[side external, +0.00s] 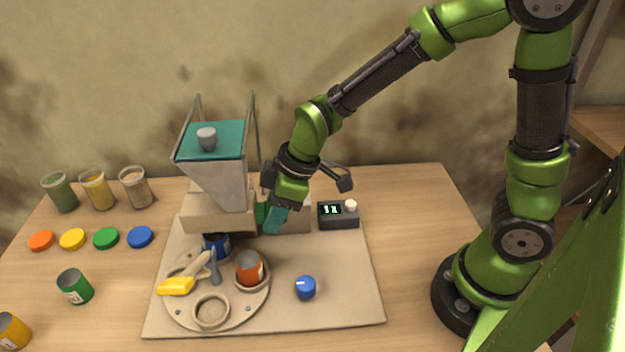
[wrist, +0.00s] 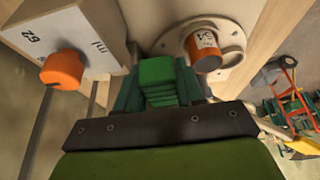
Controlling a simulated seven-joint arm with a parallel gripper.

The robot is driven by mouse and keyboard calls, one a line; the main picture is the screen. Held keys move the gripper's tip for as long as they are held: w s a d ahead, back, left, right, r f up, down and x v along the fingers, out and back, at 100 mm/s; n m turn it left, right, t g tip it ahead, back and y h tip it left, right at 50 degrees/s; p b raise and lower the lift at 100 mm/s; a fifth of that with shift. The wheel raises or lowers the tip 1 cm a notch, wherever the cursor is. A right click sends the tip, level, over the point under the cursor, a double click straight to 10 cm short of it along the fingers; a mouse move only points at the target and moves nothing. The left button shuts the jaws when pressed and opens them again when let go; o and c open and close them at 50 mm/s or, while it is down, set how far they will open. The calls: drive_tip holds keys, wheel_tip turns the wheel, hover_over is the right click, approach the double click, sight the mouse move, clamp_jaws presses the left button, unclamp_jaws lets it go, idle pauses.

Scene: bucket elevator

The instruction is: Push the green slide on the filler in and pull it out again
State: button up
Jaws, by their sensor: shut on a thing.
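The filler (side external: 220,185) is a beige hopper with a teal lid, standing at the back of the board. Its green slide (side external: 261,212) sticks out at the right side, low down, partly hidden by my gripper. My gripper (side external: 273,218) comes down from the upper right, with its teal fingers at the slide. In the wrist view the green slide (wrist: 158,72) lies between the two teal fingers, which are shut on it. How far the slide is in cannot be told.
A black display box (side external: 338,215) stands close to the right of my gripper. In front is a round turntable (side external: 185,312) with an orange can (side external: 249,268), a blue can (side external: 216,246) and a yellow-handled lever (side external: 177,286). A blue knob (side external: 305,287) sits on the board (side external: 350,300).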

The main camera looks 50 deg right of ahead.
drive_tip(key=shift+w+r, duration=0.1)
drive_tip(key=shift+s+d, duration=2.05)
drive_tip(key=shift+d, duration=0.05)
idle(0.7)
drive_tip(key=o, duration=0.7)
drive_tip(key=shift+a, duration=0.1)
drive_tip(key=shift+c, duration=0.2)
